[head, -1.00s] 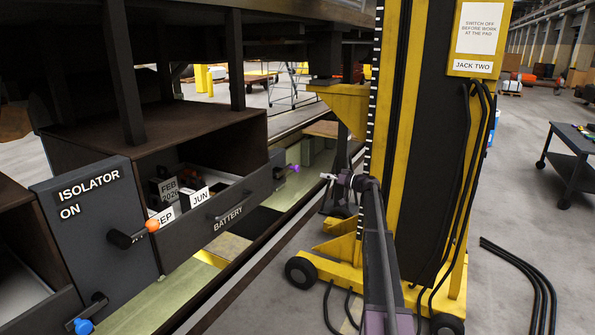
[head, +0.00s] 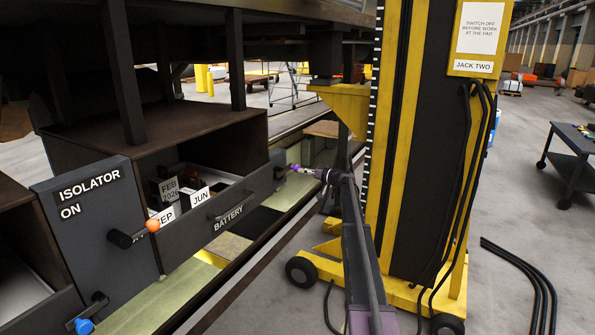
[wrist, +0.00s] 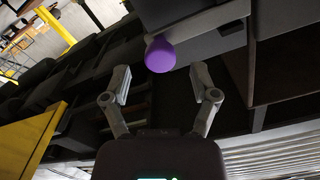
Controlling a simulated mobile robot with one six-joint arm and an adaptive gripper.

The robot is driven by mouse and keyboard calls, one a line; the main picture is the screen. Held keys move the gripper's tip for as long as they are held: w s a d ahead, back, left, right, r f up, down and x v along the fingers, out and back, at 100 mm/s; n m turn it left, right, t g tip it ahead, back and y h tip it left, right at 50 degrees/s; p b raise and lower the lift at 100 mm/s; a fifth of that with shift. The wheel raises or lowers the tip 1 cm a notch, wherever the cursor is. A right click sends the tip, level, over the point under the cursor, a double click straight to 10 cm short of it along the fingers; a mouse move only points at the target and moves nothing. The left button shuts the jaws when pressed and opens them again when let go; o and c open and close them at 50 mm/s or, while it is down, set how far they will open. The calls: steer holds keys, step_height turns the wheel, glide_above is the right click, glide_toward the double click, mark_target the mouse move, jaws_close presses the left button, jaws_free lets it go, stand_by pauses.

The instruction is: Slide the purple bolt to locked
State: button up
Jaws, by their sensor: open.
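The purple bolt shows as a round purple knob (wrist: 160,55) in the wrist view, just beyond the fingertips and roughly between them. The bolt's shaft and locked position are not clear.
An isolator panel (head: 82,245) with an orange-knobbed handle (head: 152,225) and a blue knob (head: 84,326) stands at left. The yellow jack column (head: 388,130) rises close right of my arm.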

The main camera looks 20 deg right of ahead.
steer(key=shift+x, duration=1.8)
jaws_close()
steer(key=shift+a, duration=0.1)
